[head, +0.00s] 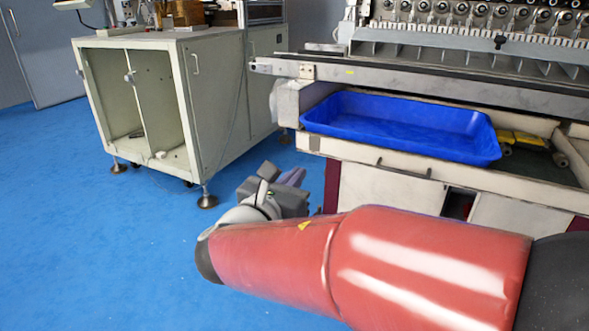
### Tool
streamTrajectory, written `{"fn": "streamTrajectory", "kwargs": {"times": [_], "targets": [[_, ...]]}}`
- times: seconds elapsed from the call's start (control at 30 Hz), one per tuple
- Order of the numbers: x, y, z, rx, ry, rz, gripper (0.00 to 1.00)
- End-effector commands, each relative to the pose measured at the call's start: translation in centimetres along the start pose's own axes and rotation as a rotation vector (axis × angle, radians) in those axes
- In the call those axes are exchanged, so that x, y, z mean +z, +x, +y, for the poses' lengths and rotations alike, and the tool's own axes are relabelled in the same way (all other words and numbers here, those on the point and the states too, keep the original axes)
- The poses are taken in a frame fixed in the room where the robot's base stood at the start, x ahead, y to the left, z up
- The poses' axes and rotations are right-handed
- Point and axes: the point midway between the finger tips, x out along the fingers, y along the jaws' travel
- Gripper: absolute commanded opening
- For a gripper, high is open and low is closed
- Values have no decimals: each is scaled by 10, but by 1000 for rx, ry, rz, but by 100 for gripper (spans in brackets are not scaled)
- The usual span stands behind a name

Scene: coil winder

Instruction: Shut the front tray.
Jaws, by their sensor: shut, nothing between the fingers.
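The front tray (480,178) is a pale drawer-like tray at the front of the coil winder, with a dark handle on its front face. It stands out from under the machine's rail, so its inside shows. A blue plastic bin (400,122) sits in its left part. My gripper (300,177) is left of the tray's front, low beside the machine's left corner, and touches nothing that I can make out. Its fingers are small and partly hidden by its own body; it looks shut and empty. My red arm covers the lower part of the machine.
A pale cabinet (215,100) with open compartments stands at the left on small feet. The machine's long rail (420,88) runs above the tray. Yellow parts (522,139) lie right of the bin. The blue floor (90,230) is clear at the lower left.

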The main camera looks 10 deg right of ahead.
Motion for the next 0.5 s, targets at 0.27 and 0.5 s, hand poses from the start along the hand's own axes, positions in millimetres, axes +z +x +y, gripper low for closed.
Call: {"fn": "streamTrajectory", "kwargs": {"times": [0.27, 0.5], "targets": [[0, 59, -2, -6, 1, 2, 0], [0, 103, -1, -4, 2, 2, 0]]}}
